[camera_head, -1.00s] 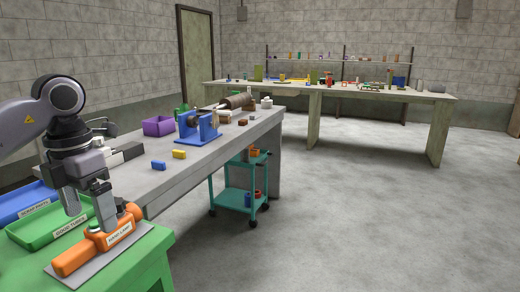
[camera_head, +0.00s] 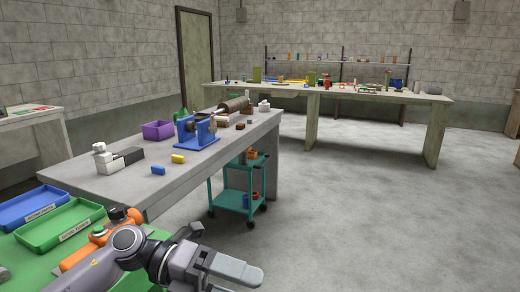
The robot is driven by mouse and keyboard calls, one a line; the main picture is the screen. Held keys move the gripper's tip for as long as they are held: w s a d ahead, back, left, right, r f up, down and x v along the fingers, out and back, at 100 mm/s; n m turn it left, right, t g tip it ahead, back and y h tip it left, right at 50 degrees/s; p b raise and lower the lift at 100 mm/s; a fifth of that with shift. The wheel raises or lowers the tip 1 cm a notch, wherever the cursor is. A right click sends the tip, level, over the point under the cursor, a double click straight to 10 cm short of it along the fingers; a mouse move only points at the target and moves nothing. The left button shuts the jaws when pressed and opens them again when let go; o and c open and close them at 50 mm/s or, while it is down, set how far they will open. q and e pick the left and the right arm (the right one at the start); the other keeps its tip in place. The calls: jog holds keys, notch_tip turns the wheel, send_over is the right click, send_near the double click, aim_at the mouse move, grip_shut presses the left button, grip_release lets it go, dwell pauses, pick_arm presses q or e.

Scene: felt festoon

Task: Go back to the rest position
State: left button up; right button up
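My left arm reaches in from the bottom left, and its gripper (camera_head: 238,270) points right, low in the picture and off the green table's right side. Its fingers are seen from the side, so I cannot tell how far apart they are. I see nothing held in it. The orange hand lamp (camera_head: 78,258) lies on the green table, partly hidden behind my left arm. My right gripper is not in view.
A blue tray (camera_head: 62,194) and a green tray (camera_head: 98,214) sit beside the lamp. The grey workbench (camera_head: 190,174) behind holds a purple bin (camera_head: 157,131) and a blue fixture (camera_head: 197,138). A teal cart (camera_head: 232,200) stands at its right. Floor on the right is clear.

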pick_arm(q)
jog(key=w+a+f+n+t+y+p, duration=0.1)
jog(key=a+f+n+t+y+p, duration=0.2)
jog(key=n+t, duration=1)
jog(key=w+a+f+n+t+y+p, duration=0.15)
jog(key=a+f+n+t, duration=0.5)
jog(key=n, duration=0.95)
jog(key=s+a+f+n+g+y, duration=0.2)
jog(key=s+a+f+n+y, duration=0.1)
jog(key=s+f, duration=0.4)
jog(key=s+a+f+n+g+y+p, duration=0.1)
jog(key=s+a+f+n+g+y, duration=0.2)
jog(key=s+f, duration=0.5)
jog(key=a+n+y, duration=0.1)
jog(key=n+y, duration=0.1)
jog(key=n, duration=0.1)
jog(key=shift+a+n+p, duration=0.3)
jog(key=shift+y, duration=0.25)
